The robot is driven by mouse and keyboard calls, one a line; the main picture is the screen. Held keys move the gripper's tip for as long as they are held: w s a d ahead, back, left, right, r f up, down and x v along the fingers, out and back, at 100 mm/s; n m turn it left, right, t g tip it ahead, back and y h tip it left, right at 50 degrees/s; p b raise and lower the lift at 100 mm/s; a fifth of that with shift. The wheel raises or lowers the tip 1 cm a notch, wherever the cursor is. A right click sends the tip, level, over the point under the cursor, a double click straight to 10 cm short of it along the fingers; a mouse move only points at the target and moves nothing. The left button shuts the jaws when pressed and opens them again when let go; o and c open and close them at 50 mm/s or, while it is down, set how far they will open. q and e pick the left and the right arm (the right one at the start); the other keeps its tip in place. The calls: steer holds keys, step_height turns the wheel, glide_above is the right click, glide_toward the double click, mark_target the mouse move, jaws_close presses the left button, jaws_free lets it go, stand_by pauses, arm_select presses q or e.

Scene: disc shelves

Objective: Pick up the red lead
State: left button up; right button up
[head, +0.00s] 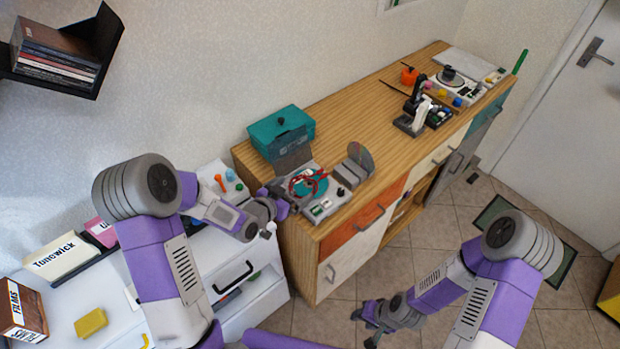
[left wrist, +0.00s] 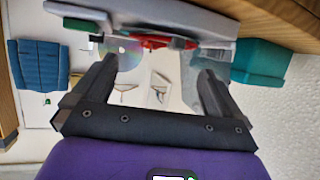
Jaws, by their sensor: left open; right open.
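The red lead (head: 304,184) lies coiled on a grey device (head: 342,199) with a teal round plate, at the near end of the wooden cabinet. In the left wrist view the red lead (left wrist: 152,42) shows as a red strip beyond the fingertips, along the pale device edge. My left gripper (head: 278,197) is just left of the device in the head view, partly hidden by its own wrist. In the left wrist view its jaws (left wrist: 153,75) are open with nothing held between them. My right gripper (head: 368,318) is open and empty, low over the tiled floor.
A teal box (head: 283,132) stands behind the device, and a grey stand with a disc (head: 355,164) is right of it. A white drawer unit (head: 245,285) stands at left.

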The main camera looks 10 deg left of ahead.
mark_target(303, 185)
arm_select(q)
steer(key=shift+w+d+f, duration=0.2)
steer(key=shift+w+f, duration=0.15)
steer(key=shift+f, duration=0.05)
steer(key=x, duration=0.3)
steer(key=shift+w+f, duration=0.3)
steer(key=shift+f, duration=0.05)
steer(key=c, duration=0.8)
